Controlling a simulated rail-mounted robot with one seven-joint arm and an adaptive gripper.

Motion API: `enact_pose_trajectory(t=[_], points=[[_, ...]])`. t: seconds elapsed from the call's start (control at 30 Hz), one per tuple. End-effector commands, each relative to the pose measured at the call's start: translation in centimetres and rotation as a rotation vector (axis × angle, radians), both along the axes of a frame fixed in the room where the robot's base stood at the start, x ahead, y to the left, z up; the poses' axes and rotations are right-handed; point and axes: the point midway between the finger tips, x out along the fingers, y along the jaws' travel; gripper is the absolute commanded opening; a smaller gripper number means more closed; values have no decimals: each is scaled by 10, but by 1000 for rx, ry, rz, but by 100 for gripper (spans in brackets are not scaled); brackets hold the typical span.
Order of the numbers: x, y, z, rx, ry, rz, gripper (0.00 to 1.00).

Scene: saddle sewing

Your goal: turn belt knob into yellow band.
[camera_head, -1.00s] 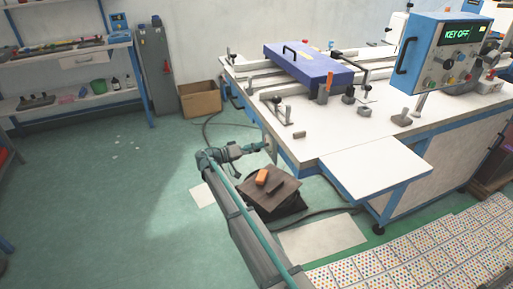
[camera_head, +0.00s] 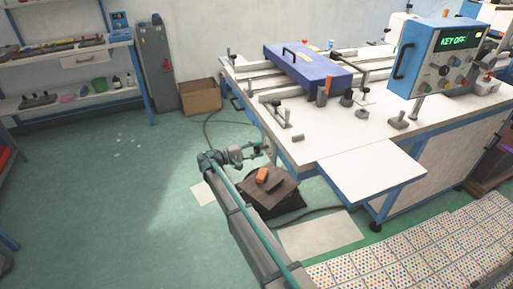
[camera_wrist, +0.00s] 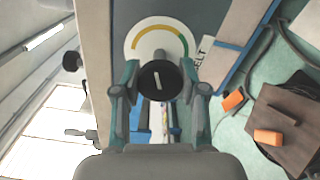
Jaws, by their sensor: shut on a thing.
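The belt knob (camera_wrist: 158,82) is black and round with a white pointer line, close to upright and slightly tilted in the wrist view. Behind it is a white round dial (camera_wrist: 136,50) with a yellow band (camera_wrist: 158,33) arching over the left and top, and a green band (camera_wrist: 184,44) at the right. My gripper (camera_wrist: 160,76) has its two fingers on either side of the knob and is shut on it. In the head view my gripper (camera_head: 256,151) is at the near left side of the white machine table, where the knob itself cannot be made out.
The table (camera_head: 340,133) carries a blue plate (camera_head: 305,65) and a control box (camera_head: 437,55) reading "KEY OFF". A dark stool-like block (camera_head: 272,192) with an orange item (camera_head: 262,175) stands just below my gripper. Open green floor lies to the left.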

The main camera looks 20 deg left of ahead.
Motion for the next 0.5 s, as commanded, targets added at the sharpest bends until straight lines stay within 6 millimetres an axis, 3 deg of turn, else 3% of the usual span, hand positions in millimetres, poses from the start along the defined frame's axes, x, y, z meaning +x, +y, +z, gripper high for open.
enact_pose_trajectory(t=[0.5], points=[[0,0,0,-81,89,1,7]])
